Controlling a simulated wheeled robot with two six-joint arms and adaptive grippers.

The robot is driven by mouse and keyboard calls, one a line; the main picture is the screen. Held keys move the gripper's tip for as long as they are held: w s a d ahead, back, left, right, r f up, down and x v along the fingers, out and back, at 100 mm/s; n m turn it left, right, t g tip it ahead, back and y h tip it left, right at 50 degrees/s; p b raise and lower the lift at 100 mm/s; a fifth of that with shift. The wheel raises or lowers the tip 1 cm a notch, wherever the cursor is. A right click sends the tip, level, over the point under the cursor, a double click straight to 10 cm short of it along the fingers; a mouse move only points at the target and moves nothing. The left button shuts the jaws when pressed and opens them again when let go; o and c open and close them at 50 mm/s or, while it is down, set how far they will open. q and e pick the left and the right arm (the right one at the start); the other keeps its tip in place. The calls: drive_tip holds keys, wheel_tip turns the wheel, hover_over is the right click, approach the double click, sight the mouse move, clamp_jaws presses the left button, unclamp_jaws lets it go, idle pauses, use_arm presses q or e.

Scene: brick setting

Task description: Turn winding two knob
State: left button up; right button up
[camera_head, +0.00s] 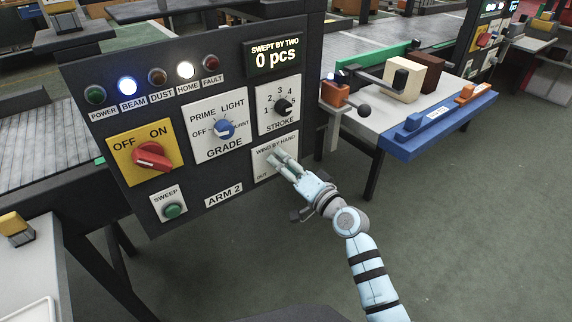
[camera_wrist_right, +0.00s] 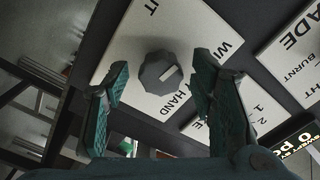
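The dark panel (camera_head: 232,152) labelled ARM 2 carries the white "WIND BY HAND" plate (camera_head: 262,180), with OUT at its lower left. In the right wrist view a grey faceted knob (camera_wrist_right: 160,73) with a pale pointer line sits on this plate. In the head view my right gripper hides the knob. My right gripper (camera_head: 278,163) is open in front of the plate. In the right wrist view its two fingers show on either side of the knob, with gaps between; I cannot tell whether the tips reach knob depth. My left gripper is not in view.
Nearby on the panel are the STROKE knob (camera_head: 282,105), blue GRADE knob (camera_head: 224,128), red OFF/ON switch (camera_head: 151,157) and green SWEEP button (camera_head: 173,210). The display (camera_head: 275,57) reads 0 pcs. A blue-edged table (camera_head: 440,125) with blocks stands right; floor below is clear.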

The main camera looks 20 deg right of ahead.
drive_tip(key=v, duration=1.2)
idle(0.6)
